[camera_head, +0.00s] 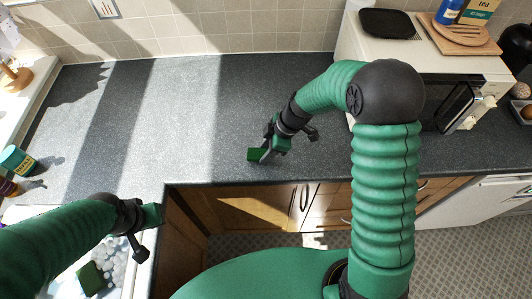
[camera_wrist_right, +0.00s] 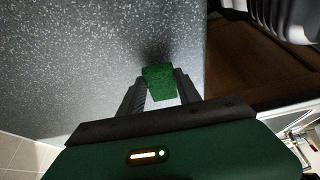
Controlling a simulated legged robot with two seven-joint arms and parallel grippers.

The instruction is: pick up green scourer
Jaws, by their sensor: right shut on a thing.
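The green scourer (camera_head: 254,154) is at the front part of the dark worktop, near its front edge. My right gripper (camera_head: 264,153) is shut on it. In the right wrist view the scourer (camera_wrist_right: 159,82) sits between the two fingertips (camera_wrist_right: 160,92), with a dark shadow just beyond it on the worktop. I cannot tell whether it touches the worktop. My left gripper (camera_head: 152,214) is at the lower left, by the sink edge; whether its jaws are open does not show.
The worktop (camera_head: 160,110) is mostly bare. A soapy sink at lower left holds a dark green block (camera_head: 91,278). A teal-lidded jar (camera_head: 18,160) stands at the left. A microwave (camera_head: 430,70) with a black pad (camera_head: 387,23) and a wooden board (camera_head: 460,40) on top is at the right.

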